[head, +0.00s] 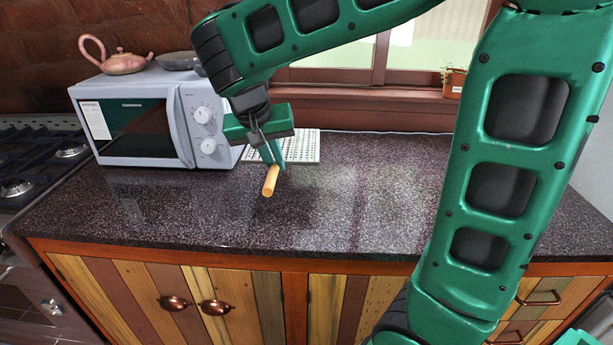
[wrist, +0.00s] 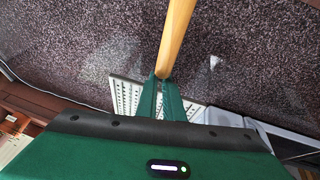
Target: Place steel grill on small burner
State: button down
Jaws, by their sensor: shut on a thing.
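The steel grill (head: 303,147) is a pale perforated plate beside the microwave's right side, with a light wooden handle pointing toward the counter's front. It also shows behind my fingers in the wrist view (wrist: 127,96). My gripper (head: 274,160) is shut on the wooden handle near the plate; the wrist view shows the fingers (wrist: 164,80) at the handle. The join of handle and plate is hidden by the fingers. I cannot tell whether the plate touches the counter. Burners show on the stove at the far left, one at the back (head: 70,149) and one nearer (head: 15,188); which is small is unclear.
A white microwave (head: 186,125) stands between the grill and the stove (head: 40,135), with a teapot (head: 122,62) and a grey dish (head: 178,61) on top. The dark counter (head: 150,215) is clear in front. A potted plant (head: 454,82) stands on the windowsill.

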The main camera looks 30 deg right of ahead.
aim_at(303, 148)
jog(key=w+d+f, duration=0.1)
jog(key=d+f, duration=0.1)
jog(key=d, duration=0.1)
jog(key=w+d+f, duration=0.2)
jog(key=d, duration=0.1)
jog(key=w+d+f, duration=0.2)
jog(key=d, duration=0.1)
jog(key=shift+f, duration=2.05)
jog(key=c, duration=1.9)
grip_release()
